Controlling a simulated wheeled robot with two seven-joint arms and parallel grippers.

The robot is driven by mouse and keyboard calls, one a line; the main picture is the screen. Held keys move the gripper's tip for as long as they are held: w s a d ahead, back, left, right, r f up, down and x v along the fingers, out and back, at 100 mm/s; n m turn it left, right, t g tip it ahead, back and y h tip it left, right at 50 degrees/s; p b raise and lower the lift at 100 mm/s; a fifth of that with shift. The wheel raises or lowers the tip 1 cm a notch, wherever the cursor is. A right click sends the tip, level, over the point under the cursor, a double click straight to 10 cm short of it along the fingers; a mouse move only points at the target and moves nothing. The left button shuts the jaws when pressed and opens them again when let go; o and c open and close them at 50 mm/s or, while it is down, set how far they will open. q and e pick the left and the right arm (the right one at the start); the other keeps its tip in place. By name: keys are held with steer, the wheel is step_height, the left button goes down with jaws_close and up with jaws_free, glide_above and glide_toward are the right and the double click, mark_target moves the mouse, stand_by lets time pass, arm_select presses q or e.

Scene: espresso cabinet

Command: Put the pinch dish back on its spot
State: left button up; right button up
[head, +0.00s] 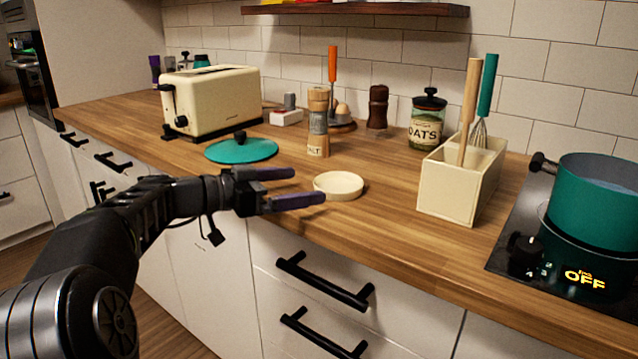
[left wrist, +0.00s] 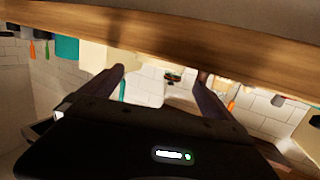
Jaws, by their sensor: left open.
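The pinch dish appears to be the small round cream dish (head: 339,186) lying flat on the wooden counter near its front edge. My left gripper (head: 309,185) reaches in from the left, just left of the dish. Its two purple fingers are apart, with nothing held between them. The nearer fingertip looks close to the dish's left rim in the picture; whether it touches I cannot tell. In the left wrist view the open fingers (left wrist: 160,72) show, but I cannot make out the dish clearly. No marked spot for the dish is recognisable. My right gripper is not in view.
A salt mill (head: 318,125) stands behind the dish, and a teal lid (head: 241,150) lies to its left. A cream utensil box (head: 445,190) stands to the right, before a hob with a teal pot (head: 595,200). A toaster (head: 212,100) and oats jar (head: 427,122) stand farther back.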

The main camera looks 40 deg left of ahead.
arm_select(q)
steer(key=shift+v, duration=1.15)
